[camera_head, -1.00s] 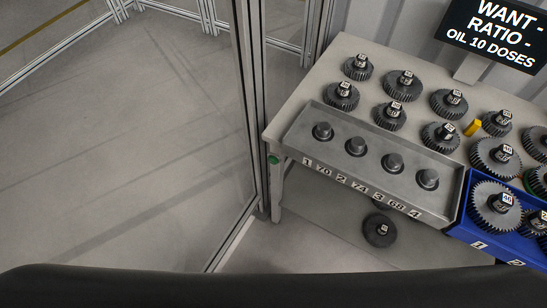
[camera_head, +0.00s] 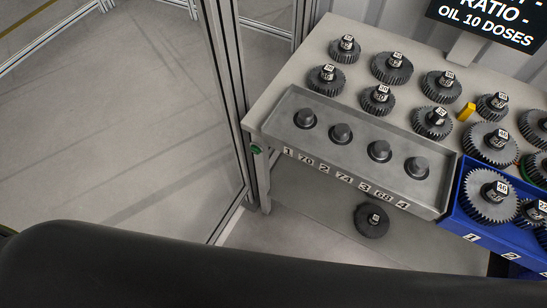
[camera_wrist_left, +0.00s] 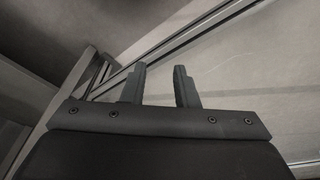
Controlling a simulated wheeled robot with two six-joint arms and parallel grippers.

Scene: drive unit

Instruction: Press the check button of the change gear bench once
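The change gear bench (camera_head: 285,75) stands at the right in the head view. A grey tray (camera_head: 350,165) on its front edge holds several dark pegs, with the labels 1 70, 2 74, 3 68, 4 along its front. A small green button (camera_head: 255,149) sits on the bench's left front corner; I see no text on it. My left gripper (camera_wrist_left: 160,84) shows in the left wrist view with its two fingers apart and nothing between them. It is not near the button in any view. My right gripper is not in view.
Several dark gears (camera_head: 392,67) with number tags stand on the bench. A blue bin (camera_head: 455,207) with gears is at the right. One gear (camera_head: 371,220) lies below the tray. A framed clear panel (camera_head: 225,90) stands left of the bench. A black sign (camera_head: 490,22) hangs behind.

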